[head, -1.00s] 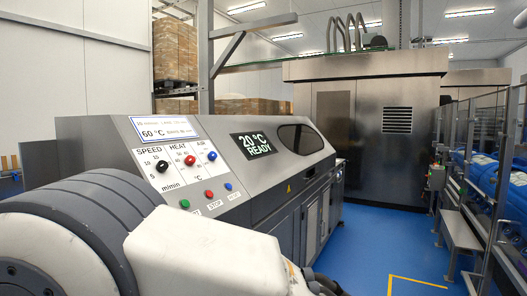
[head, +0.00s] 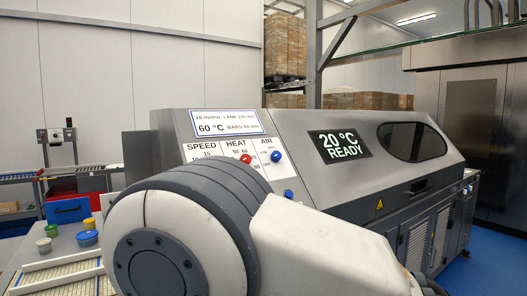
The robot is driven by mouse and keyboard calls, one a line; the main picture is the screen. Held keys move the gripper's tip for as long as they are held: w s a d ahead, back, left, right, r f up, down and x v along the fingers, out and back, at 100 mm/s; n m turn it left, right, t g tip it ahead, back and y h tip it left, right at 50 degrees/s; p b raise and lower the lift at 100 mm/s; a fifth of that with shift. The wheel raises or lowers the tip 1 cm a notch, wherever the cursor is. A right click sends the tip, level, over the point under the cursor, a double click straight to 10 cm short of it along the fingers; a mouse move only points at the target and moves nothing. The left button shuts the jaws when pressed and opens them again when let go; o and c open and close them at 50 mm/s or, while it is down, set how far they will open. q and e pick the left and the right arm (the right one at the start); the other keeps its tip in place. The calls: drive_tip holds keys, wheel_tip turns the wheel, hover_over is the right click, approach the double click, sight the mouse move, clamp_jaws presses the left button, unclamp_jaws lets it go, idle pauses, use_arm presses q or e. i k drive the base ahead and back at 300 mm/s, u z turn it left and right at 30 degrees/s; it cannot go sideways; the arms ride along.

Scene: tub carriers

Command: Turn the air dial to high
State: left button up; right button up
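The air dial (head: 276,156) is a small blue knob under the word AIR on the machine's white control panel. Its pointer and the small marks around it are too small to read. The red heat dial (head: 246,158) is to its left. The speed dial is hidden behind my arm, which fills the lower middle of the view. A dark display (head: 339,146) reads 20 °C READY. A sign (head: 227,122) above the dials shows 60 °C. A blue button (head: 288,194) shows below the air dial. Neither of my grippers is in view.
The grey machine (head: 300,125) runs back to the right, with a dark window (head: 411,142). At lower left are small jars (head: 87,238), a blue bin (head: 68,210) and a gridded board (head: 60,283). Blue floor (head: 490,262) is clear at right.

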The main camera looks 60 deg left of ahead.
sight(276, 156)
drive_tip(key=u, duration=0.75)
drive_tip(key=i, duration=0.75)
drive_tip(key=u, duration=0.9)
